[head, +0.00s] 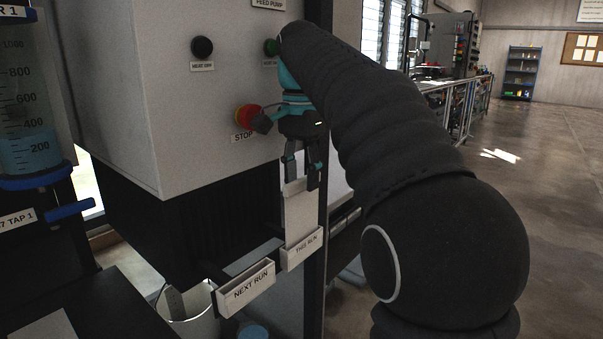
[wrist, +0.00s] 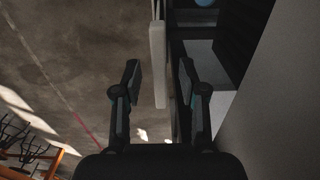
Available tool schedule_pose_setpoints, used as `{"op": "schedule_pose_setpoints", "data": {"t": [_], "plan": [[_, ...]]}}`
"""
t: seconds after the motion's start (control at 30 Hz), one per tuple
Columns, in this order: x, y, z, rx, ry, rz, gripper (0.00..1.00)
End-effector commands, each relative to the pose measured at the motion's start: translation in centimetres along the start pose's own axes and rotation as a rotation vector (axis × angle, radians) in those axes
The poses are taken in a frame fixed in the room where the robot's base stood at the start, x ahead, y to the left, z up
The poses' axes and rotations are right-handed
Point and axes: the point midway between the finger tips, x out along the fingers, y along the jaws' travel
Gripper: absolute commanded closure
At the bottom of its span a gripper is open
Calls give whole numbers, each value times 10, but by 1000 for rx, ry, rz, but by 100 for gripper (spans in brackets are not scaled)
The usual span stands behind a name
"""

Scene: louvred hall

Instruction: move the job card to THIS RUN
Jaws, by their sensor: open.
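The job card (head: 299,214) is a pale upright card. Its lower end is behind the front of the THIS RUN holder (head: 302,250), and it appears to stand in that holder. My gripper (head: 301,180) is open just above the card's top, pointing down. In the wrist view a pale edge, likely the card (wrist: 157,65), shows between the open fingers, apart from both. The NEXT RUN holder (head: 245,289) is to the left, with no card seen standing in it. The card's bottom is hidden.
A grey machine cabinet (head: 150,80) stands close behind and left of my gripper, with a red STOP button (head: 248,117) and a black knob (head: 202,47). A bucket (head: 190,310) is below the holders. A graduated tank (head: 30,110) is at the left. Open floor (head: 540,150) lies right.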

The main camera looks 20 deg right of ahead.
Motion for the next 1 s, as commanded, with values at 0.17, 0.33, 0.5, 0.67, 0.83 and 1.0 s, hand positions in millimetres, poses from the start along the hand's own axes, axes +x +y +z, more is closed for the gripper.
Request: {"op": "schedule_pose_setpoints", "data": {"t": [0.17,0.33,0.5,0.67,0.83,1.0], "plan": [[-23,0,0,0,1,-1,58],[-38,0,0,0,1,-1,58],[-52,-1,-1,0,1,-2,58],[-61,0,0,0,1,-1,58],[-62,0,0,0,0,0,58],[-62,0,0,0,0,0,58]]}}
